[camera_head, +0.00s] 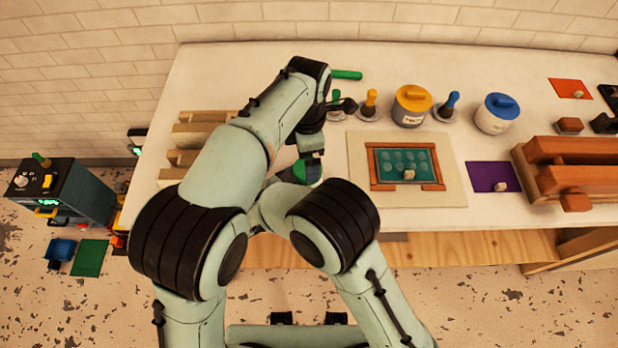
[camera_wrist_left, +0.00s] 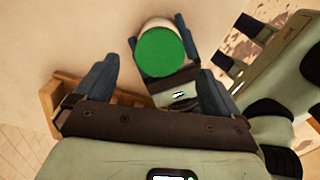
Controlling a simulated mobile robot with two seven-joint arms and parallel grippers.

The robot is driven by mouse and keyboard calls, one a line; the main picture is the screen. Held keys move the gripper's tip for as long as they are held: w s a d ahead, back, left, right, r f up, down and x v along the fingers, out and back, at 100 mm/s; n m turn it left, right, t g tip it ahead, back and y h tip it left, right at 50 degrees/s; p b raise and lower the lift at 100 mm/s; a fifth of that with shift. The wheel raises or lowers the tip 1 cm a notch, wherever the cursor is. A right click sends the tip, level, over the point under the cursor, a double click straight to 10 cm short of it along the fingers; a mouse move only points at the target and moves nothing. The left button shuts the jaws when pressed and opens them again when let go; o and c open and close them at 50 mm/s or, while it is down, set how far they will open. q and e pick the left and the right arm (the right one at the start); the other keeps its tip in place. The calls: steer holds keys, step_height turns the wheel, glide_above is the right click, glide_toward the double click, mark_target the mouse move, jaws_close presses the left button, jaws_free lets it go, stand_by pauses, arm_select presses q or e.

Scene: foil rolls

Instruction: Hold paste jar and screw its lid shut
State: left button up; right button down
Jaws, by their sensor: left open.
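The paste jar is pale, with a round green lid (camera_wrist_left: 160,52) on its top, in the left wrist view. The green lid also shows in the head view (camera_head: 308,172), just below my left wrist. The jar's pale body (camera_wrist_left: 155,22) shows beyond the lid. My right gripper (camera_wrist_left: 176,92) has a dark finger on each side of the jar and holds it. My left gripper (camera_wrist_left: 158,68) is open, its fingers apart on either side of the lid's near side, not closed on it. How tight the lid sits cannot be told.
On the counter (camera_head: 440,60) stand a yellow-lidded jar (camera_head: 412,106), a blue-lidded jar (camera_head: 496,114) and small colored-handled tools. A green board (camera_head: 405,162) lies on a cream mat. A wooden rack (camera_head: 200,130) is at left and brown blocks (camera_head: 570,165) at right.

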arm_select(q)
steer(key=shift+c, duration=1.4)
steer(key=m, duration=0.3)
steer(key=shift+d, duration=0.25)
steer(key=m, duration=0.5)
steer(key=shift+s+d+r+g, duration=0.1)
steer(key=shift+g, duration=0.2)
steer(key=m, duration=0.2)
steer(key=shift+r+m, duration=0.25)
steer(key=shift+m, duration=0.05)
steer(key=m, duration=0.2)
steer(key=r+m, duration=0.1)
steer(key=m, duration=0.1)
steer(key=shift+r+m, duration=0.15)
steer(key=shift+m, duration=0.25)
steer(key=m, duration=0.1)
steer(key=r+m, duration=0.1)
steer(key=m, duration=0.1)
steer(key=r+m, duration=0.1)
steer(key=shift+a+m, duration=0.4)
steer(key=shift+f, duration=0.1)
steer(key=shift+f, duration=3.95)
